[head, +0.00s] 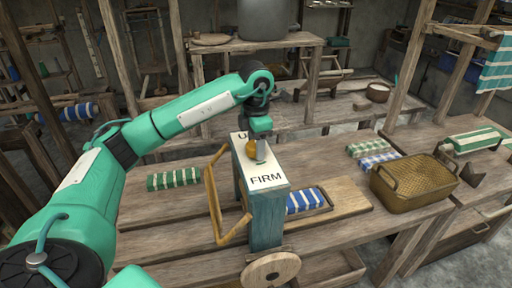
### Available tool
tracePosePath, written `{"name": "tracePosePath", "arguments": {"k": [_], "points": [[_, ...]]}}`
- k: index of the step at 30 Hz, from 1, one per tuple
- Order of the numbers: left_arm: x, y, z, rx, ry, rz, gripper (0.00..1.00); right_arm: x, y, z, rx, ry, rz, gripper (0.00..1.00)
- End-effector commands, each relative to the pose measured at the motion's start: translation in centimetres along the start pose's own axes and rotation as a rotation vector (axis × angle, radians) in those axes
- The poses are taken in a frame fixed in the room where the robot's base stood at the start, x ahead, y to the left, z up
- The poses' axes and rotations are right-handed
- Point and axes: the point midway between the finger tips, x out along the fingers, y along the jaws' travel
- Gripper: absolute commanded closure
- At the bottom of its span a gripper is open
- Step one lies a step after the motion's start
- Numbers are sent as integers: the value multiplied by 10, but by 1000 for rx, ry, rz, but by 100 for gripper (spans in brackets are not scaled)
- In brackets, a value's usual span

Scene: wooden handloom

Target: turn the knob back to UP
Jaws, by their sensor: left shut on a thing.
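The knob (252,147) is a small brass-coloured piece on the white label plate (267,177) atop a blue-painted wooden post (262,212). My left gripper (260,152) points down over the plate and is shut on the knob. The gripper's fingers partly cover the knob, so its exact pointing direction is hard to tell. My right gripper is not in view.
A wooden frame handle (215,195) stands left of the post, and a wooden wheel (271,270) is at its front. Green-striped cloth (173,179) lies left, blue-striped cloth (303,201) right. A woven basket (416,182) sits farther right on the bench.

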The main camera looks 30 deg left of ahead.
Motion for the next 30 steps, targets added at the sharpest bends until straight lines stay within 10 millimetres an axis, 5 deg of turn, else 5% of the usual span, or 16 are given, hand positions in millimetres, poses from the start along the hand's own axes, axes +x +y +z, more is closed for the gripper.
{"name": "tracePosePath", "arguments": {"k": [15,30], "points": [[-2,2,0,-415,-5,2,74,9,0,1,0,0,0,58],[-3,2,0,-549,-6,1,74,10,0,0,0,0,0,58]]}}
